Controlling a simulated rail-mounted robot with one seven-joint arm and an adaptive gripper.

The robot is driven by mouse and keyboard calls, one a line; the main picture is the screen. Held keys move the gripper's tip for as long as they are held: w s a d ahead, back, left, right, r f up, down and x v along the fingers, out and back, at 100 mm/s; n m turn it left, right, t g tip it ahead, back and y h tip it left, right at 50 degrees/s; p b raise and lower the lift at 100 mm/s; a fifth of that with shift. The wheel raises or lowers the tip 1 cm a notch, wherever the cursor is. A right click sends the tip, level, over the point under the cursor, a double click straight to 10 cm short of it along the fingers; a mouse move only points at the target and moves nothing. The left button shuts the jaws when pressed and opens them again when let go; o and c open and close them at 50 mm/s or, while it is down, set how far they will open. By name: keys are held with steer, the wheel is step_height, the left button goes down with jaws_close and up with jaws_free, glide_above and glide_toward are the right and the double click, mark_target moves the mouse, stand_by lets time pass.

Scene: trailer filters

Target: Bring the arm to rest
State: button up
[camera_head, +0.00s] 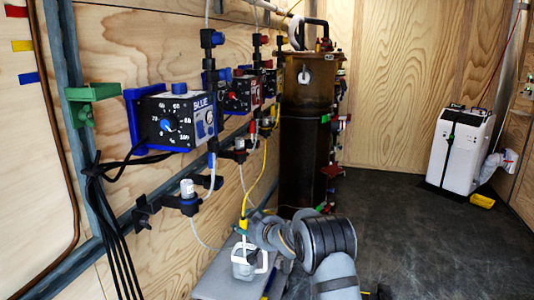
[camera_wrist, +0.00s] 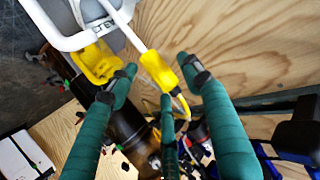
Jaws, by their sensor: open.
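My arm (camera_head: 325,245) rises from the bottom centre of the head view, with a dark ribbed joint and grey links bent to the left, towards the plywood wall. My gripper (camera_wrist: 155,68) shows in the wrist view as green-wrapped fingers spread apart, with nothing held between them. A yellow connector on a white tube (camera_wrist: 157,70) shows between the fingertips in that view; I cannot tell its distance from them. In the head view the fingers are hard to make out among the parts at the arm's end.
A white-handled container (camera_head: 245,262) stands close by my arm's end. A blue-framed control box (camera_head: 175,118), tubes and cables line the left wall. A tall brown cylinder (camera_head: 303,130) stands behind. A white unit (camera_head: 460,145) stands at the far right.

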steer(key=shift+w+a+f, duration=0.3)
steer(key=shift+w, duration=0.3)
steer(key=shift+r, duration=0.25)
steer(key=shift+s, duration=0.1)
steer(key=shift+s+d+f, duration=0.15)
steer(key=v, duration=1.2)
steer(key=x, duration=0.8)
steer(key=r+x, duration=0.1)
steer(key=x, duration=0.3)
steer(key=shift+w+a+f+p, duration=0.15)
steer(key=shift+w+a+p, duration=0.05)
steer(key=shift+w+p, duration=0.2)
step_height(320, 180, up, 11)
steer(key=p, duration=0.9)
steer(key=shift+s+f, duration=0.1)
steer(key=shift+s, duration=0.05)
